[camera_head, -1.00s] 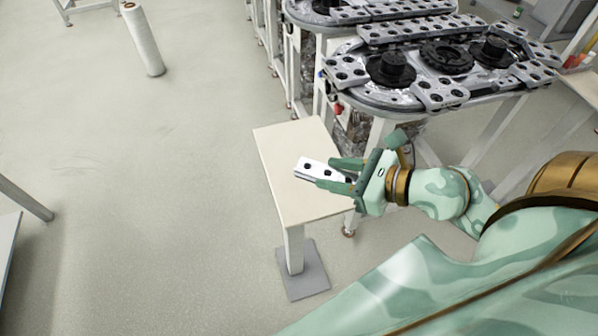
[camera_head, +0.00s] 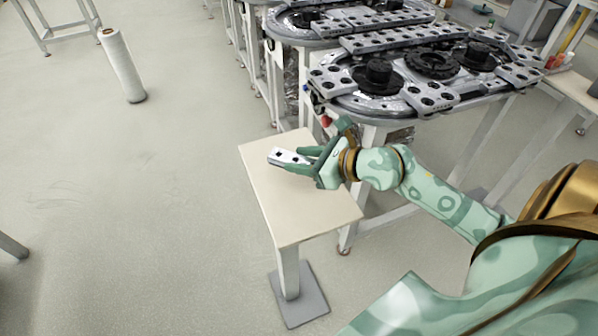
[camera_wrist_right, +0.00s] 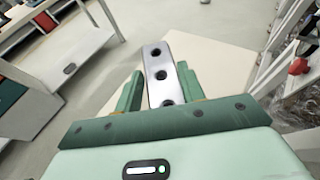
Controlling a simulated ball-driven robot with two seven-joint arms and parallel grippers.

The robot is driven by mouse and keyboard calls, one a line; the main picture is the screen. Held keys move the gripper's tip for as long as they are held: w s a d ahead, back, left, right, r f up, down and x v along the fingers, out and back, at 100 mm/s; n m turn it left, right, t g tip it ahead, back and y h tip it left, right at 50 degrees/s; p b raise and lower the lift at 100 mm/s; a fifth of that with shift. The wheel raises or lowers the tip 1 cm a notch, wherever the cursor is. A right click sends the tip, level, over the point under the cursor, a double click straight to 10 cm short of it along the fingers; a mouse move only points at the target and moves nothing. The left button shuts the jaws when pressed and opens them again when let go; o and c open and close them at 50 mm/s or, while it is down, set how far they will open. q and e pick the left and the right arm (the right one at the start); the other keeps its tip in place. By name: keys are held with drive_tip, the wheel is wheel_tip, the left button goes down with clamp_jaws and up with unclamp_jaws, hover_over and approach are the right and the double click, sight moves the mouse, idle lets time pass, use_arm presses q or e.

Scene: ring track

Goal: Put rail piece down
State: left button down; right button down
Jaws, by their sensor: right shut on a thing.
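The rail piece (camera_head: 287,157) is a short pale metal bar with dark holes. My right gripper (camera_head: 304,162) is shut on it, with a green finger on either side. The bar sticks out past the fingertips over the far part of a small cream table (camera_head: 305,212). In the right wrist view the rail piece (camera_wrist_right: 162,75) lies between the two fingers (camera_wrist_right: 160,88), with the table top (camera_wrist_right: 215,65) behind it. I cannot tell whether the bar touches the table top. My left gripper is not in view.
A ring track (camera_head: 440,75) with metal rail plates and black round parts stands behind and right of the table. A white roll (camera_head: 122,66) stands on the floor at the upper left. The table's front half and the floor to its left are clear.

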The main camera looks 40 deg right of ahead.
drive_tip(key=f+b, duration=0.1)
drive_tip(key=f, duration=0.1)
drive_tip(key=w+f+b, duration=0.1)
drive_tip(key=f, duration=0.1)
drive_tip(key=shift+d, duration=0.1)
drive_tip(key=shift+s+r, duration=0.1)
drive_tip(key=shift+r, duration=0.05)
drive_tip(key=c, duration=0.9)
unclamp_jaws()
drive_tip(key=shift+f, duration=0.2)
drive_tip(key=shift+o, duration=0.2)
